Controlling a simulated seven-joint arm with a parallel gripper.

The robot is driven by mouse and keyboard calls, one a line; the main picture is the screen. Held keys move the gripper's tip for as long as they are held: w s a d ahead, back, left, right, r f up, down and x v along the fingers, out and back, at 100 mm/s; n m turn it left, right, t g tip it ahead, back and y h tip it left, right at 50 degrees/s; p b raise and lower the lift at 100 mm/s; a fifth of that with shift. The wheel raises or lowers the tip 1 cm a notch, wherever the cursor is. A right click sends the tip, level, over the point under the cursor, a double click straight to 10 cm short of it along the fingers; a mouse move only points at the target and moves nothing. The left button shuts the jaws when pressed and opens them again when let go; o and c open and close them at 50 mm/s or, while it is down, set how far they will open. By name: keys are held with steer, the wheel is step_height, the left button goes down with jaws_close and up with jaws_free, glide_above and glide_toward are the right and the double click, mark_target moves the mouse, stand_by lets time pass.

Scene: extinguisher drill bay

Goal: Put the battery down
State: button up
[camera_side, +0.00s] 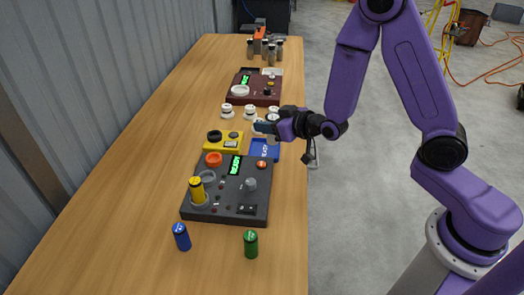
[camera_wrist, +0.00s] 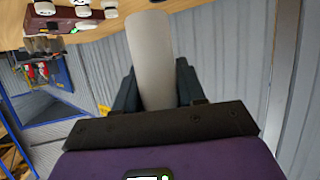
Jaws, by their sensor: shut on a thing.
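My gripper (camera_side: 264,127) is above the table near its right edge, over the blue pad, in the side view. In the wrist view its dark fingers (camera_wrist: 155,90) are shut on a long, pale grey thing (camera_wrist: 152,55) with a rounded end. I cannot tell from its look whether this is a battery. A yellow battery-like cylinder (camera_side: 197,190) stands upright in a ring on the dark grey panel (camera_side: 230,207). A blue cylinder (camera_side: 181,237) and a green cylinder (camera_side: 250,244) stand on the table in front of the panel.
A yellow box (camera_side: 222,148) and a blue pad (camera_side: 264,150) lie just behind the panel. White knob-like pieces (camera_side: 227,111) stand farther back, before a dark red panel (camera_side: 245,97). Several grey cylinders (camera_side: 271,55) stand at the far end. The table's left side (camera_side: 130,165) is clear.

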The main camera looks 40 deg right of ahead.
steer(key=d+f, duration=0.2)
steer(key=d, duration=0.7)
steer(key=w+f, duration=0.3)
steer(key=w, duration=0.1)
steer(key=w+f, duration=0.3)
steer(key=w, duration=0.1)
steer(key=w+f, duration=0.3)
steer(key=w, duration=0.2)
steer(key=shift+a, duration=0.1)
steer(key=shift+w+f, duration=0.15)
steer(key=shift+w, duration=0.05)
steer(key=shift+w+f, duration=0.15)
steer(key=shift+f, duration=1.55)
steer(key=shift+f, duration=0.15)
steer(key=o, duration=1.1)
